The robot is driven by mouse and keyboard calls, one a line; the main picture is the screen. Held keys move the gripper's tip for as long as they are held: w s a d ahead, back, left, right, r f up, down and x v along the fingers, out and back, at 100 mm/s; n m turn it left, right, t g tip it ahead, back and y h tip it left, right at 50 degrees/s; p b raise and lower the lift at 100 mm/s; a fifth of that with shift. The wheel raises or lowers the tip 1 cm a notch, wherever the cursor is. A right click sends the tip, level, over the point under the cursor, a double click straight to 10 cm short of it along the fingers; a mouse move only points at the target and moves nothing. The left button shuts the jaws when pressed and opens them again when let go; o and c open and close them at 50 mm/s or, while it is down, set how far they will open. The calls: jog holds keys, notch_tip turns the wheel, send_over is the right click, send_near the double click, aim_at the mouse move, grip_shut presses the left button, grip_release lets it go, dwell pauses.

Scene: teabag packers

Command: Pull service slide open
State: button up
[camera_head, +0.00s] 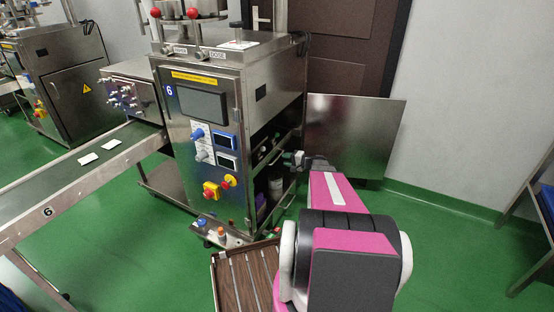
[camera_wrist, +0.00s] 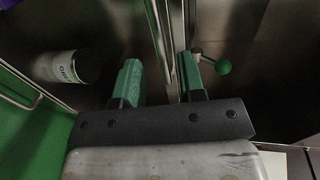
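My gripper (camera_head: 296,158) reaches into the open right side of the packing machine numbered 6 (camera_head: 255,90). In the wrist view, my gripper (camera_wrist: 160,80) has its two green fingertips apart. A thin metal edge (camera_wrist: 157,35) runs up the picture between and beyond them; I cannot tell whether they touch it. A green ball knob (camera_wrist: 223,67) on a short metal stem sits just right of the right fingertip, outside the gap. I cannot tell for certain which part is the service slide, or how far out it stands.
A labelled bottle (camera_wrist: 68,67) lies left of my gripper in the wrist view. A flat metal panel (camera_head: 355,135) stands at the machine's right, behind my arm. A conveyor (camera_head: 85,175) with two white packets runs off left.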

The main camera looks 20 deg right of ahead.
aim_at(277, 158)
jog(key=x, duration=0.5)
jog(key=shift+w+a+f, duration=0.1)
jog(key=shift+w+a, duration=0.15)
jog(key=shift+a, duration=0.05)
grip_shut()
